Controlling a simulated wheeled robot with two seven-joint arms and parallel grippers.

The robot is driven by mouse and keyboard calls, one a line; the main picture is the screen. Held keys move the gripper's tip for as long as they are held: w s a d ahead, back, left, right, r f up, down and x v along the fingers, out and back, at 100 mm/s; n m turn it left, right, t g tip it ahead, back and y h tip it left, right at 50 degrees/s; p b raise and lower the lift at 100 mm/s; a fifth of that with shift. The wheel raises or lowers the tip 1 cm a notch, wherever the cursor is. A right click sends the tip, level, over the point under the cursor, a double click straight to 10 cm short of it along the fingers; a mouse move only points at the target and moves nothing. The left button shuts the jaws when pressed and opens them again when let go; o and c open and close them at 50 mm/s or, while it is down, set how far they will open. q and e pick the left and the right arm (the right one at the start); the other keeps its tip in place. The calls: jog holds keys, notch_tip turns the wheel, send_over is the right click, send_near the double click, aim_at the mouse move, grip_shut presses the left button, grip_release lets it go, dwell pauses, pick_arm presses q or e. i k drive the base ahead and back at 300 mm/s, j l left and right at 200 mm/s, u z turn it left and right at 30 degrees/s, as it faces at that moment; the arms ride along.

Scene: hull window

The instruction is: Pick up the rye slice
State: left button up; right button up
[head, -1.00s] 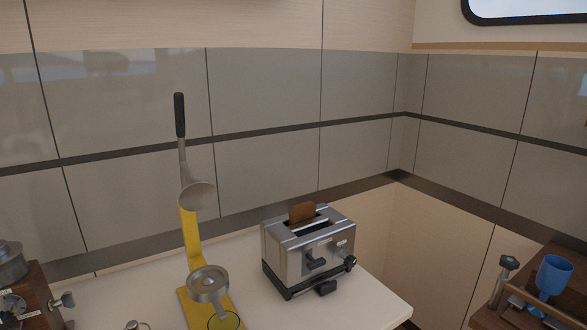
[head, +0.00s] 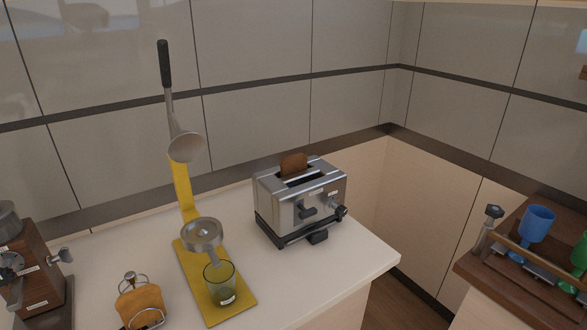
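A brown bread slice (head: 293,164) stands upright in the rear slot of the silver toaster (head: 300,203), with its top part above the slot and the rest hidden. I cannot tell from the frames which one is rye. Neither of my grippers shows in the head view.
A yellow-based juice press (head: 185,150) with a glass (head: 219,283) stands left of the toaster. A wooden grinder (head: 36,285) is at far left. The white counter (head: 341,271) is bare right of the toaster. A wooden side shelf holds a blue cup (head: 537,222).

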aim_at(295, 163)
jog(key=i+l+u, duration=0.15)
jog(key=u, duration=0.15)
jog(key=i+l+u, duration=0.1)
jog(key=l+u, duration=0.15)
jog(key=l, duration=0.2)
jog(key=i+l+u, duration=0.1)
jog(key=l+u, duration=0.2)
jog(key=i+l+u, duration=0.1)
jog(key=l+u, duration=0.2)
